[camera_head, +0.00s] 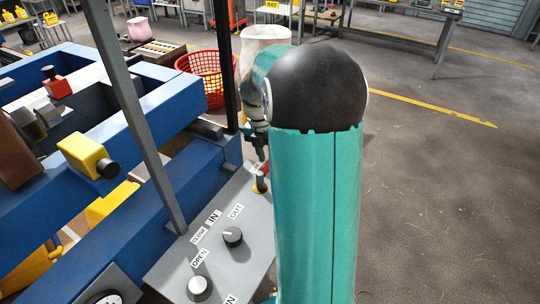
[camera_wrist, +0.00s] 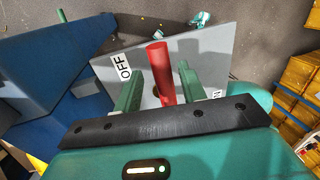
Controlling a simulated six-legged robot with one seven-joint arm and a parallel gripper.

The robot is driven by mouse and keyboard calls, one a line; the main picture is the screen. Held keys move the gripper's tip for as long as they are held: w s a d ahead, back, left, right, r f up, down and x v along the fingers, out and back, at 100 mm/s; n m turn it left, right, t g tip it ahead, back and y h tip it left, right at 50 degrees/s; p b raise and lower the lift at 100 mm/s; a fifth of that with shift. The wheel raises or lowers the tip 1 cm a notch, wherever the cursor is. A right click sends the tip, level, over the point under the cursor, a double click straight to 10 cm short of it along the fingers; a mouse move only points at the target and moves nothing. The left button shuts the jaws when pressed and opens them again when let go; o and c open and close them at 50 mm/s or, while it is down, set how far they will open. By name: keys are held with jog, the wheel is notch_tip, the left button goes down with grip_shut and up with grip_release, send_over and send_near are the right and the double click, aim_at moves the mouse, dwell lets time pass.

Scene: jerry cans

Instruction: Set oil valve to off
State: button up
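The oil valve's red handle (camera_wrist: 161,72) stands on a grey panel (camera_wrist: 212,50) in the wrist view. A white OFF label (camera_wrist: 124,66) lies on the panel to its left. Another label (camera_wrist: 217,94) at the right is mostly hidden by my gripper. My gripper (camera_wrist: 160,66) is open, with one green finger on each side of the handle and visible gaps between. In the head view the red handle (camera_head: 263,170) is small and partly hidden behind my gripper and arm, at the far end of the panel (camera_head: 220,266).
Two knobs (camera_head: 233,237) (camera_head: 199,288) with IN, OUT, OPEN and CLOSE labels sit on the panel nearer my body. Blue beams (camera_head: 150,190) and a grey post (camera_head: 130,100) stand to the left. A red basket (camera_head: 205,75) is behind. Open floor (camera_head: 440,200) lies right.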

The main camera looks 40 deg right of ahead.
jog(key=shift+d, duration=0.1)
notch_tip(320, 180, up, 14)
jog(key=w+a, duration=0.1)
jog(key=w, duration=0.1)
jog(key=shift+w+f, duration=0.2)
jog(key=shift+f, duration=0.05)
dwell(0.6)
jog(key=s+a+r+m+t, duration=0.2)
jog(key=s+a+m, duration=0.1)
jog(key=a+m, duration=0.3)
jog(key=s+a+r+m+t, duration=0.1)
jog(key=s+a+r+m, duration=0.2)
jog(key=a, duration=0.6)
jog(key=s+a+f+m+t, duration=0.4)
jog(key=s+a+m, duration=0.6)
jog(key=m, duration=0.3)
jog(key=shift+s+a+f+t+y, duration=0.3)
jog(key=shift+f+y, duration=0.1)
jog(key=shift+f, duration=0.2)
